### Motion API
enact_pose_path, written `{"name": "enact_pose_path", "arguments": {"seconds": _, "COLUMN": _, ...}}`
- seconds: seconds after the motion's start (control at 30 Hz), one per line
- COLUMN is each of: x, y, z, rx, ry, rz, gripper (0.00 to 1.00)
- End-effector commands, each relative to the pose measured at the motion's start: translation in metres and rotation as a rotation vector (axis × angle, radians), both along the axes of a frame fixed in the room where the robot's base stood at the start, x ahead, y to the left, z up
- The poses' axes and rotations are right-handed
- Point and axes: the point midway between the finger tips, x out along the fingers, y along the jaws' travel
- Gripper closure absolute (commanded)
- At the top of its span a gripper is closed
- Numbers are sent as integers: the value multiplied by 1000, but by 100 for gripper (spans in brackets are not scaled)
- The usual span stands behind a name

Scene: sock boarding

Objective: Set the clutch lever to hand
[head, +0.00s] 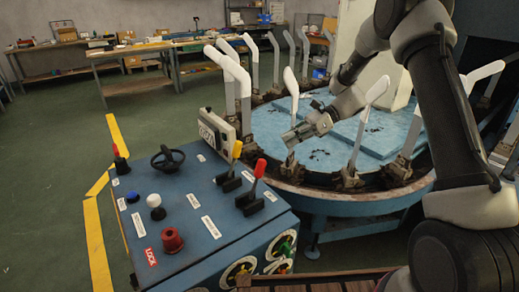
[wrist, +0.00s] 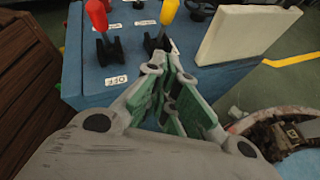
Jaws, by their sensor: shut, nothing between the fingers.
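The blue control console (head: 150,198) carries two levers side by side, one with a yellow handle (head: 237,150) and one with a red handle (head: 260,168). I cannot tell from the labels which is the clutch lever. In the wrist view the yellow lever (wrist: 169,12) stands just beyond my fingers and the red lever (wrist: 97,15) is to its left. Both stand in black slotted bases. A small label near the red lever's base appears upside down in the wrist view. My gripper (head: 290,138) is shut and empty, right of and apart from the levers, above the round table's edge.
A black handwheel (head: 168,158), a white knob (head: 156,207) and a red button (head: 172,240) sit on the console. The round blue table (head: 265,124) is ringed with upright white sock boards (head: 240,75).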

Motion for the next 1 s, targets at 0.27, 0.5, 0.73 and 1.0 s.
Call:
{"name": "enact_pose_path", "arguments": {"seconds": 0.27, "x": -9, "y": 34, "z": -18, "rx": 1, "ry": 1, "rz": 5, "gripper": 100}}
{"name": "enact_pose_path", "arguments": {"seconds": 0.5, "x": -19, "y": 79, "z": -41, "rx": -1, "ry": 2, "rz": 4, "gripper": 100}}
{"name": "enact_pose_path", "arguments": {"seconds": 0.73, "x": -23, "y": 112, "z": -36, "rx": -1, "ry": -1, "rz": 3, "gripper": 100}}
{"name": "enact_pose_path", "arguments": {"seconds": 1.0, "x": -24, "y": 124, "z": -32, "rx": -1, "ry": -1, "rz": 2, "gripper": 100}}
